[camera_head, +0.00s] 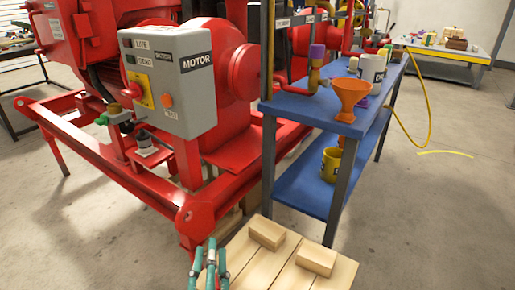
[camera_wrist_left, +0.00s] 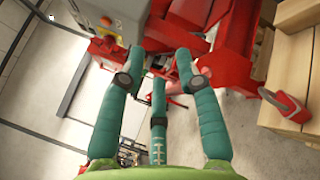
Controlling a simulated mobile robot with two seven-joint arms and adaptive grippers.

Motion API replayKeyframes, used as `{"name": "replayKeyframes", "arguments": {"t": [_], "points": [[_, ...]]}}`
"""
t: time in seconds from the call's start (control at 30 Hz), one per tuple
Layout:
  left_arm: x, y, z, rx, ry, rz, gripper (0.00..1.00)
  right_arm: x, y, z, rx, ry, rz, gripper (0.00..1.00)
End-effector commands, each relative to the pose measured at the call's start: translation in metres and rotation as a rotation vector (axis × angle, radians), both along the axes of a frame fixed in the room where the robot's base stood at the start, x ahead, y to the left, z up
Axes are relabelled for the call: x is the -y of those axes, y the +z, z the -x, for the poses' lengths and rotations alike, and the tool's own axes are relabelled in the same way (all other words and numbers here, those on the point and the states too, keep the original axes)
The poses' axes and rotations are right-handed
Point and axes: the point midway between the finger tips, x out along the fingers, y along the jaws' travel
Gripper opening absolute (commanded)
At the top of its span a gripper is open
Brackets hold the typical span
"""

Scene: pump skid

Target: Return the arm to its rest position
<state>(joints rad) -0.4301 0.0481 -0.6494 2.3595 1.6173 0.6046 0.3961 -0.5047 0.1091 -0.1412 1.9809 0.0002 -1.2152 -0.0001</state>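My left gripper (camera_head: 211,252) is at the bottom edge of the head view, in front of the red skid frame's near corner and just left of the wooden crate top. In the left wrist view its teal fingers (camera_wrist_left: 159,62) are spread apart with nothing between them. The red frame (camera_wrist_left: 185,42) shows beyond the fingertips. I cannot tell how far away it is. The rest of the left arm is out of the head view. My right gripper is in neither view.
The grey motor control box (camera_head: 168,80) stands on the red skid frame (camera_head: 110,165). A blue shelf (camera_head: 300,105) holds an orange funnel (camera_head: 350,95). A wooden crate (camera_head: 262,262) with two blocks is near the gripper. Open floor (camera_head: 430,210) lies right.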

Motion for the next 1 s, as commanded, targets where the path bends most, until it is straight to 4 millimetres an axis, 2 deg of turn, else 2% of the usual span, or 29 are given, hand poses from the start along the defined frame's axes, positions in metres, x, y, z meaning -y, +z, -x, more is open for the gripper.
{"name": "replayKeyframes", "arguments": {"t": [0.03,0.1,0.2,0.27,0.33,0.43,0.53,0.6,0.7,0.8,1.0], "points": [[0.007,0.017,0.002,0.087,-0.043,-0.139,0.34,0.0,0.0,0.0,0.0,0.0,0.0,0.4],[0.025,0.033,0.008,0.193,-0.113,-0.352,0.34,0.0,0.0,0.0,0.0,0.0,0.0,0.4],[0.053,0.035,0.019,0.299,-0.224,-0.677,0.34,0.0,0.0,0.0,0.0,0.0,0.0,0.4],[0.07,0.022,0.025,0.335,-0.3,-0.877,0.34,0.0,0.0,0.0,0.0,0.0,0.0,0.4],[0.083,-0.002,0.032,0.349,-0.396,-1.113,0.34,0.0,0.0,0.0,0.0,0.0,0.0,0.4],[0.087,-0.055,0.042,0.312,-0.558,-1.442,0.34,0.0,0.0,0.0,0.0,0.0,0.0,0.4],[0.068,-0.116,0.054,0.207,-0.738,-1.745,0.34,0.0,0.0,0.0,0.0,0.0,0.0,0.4],[0.044,-0.153,0.064,0.107,-0.863,-1.911,0.34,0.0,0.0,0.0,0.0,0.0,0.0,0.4],[0.007,-0.19,0.079,-0.039,-1.014,-2.069,0.34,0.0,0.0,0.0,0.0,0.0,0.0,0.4],[-0.027,-0.215,0.094,-0.178,-1.137,-2.169,0.34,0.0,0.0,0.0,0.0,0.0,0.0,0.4],[-0.09,-0.241,0.126,-0.454,-1.345,-2.277,0.34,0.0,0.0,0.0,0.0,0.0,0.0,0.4]]}}
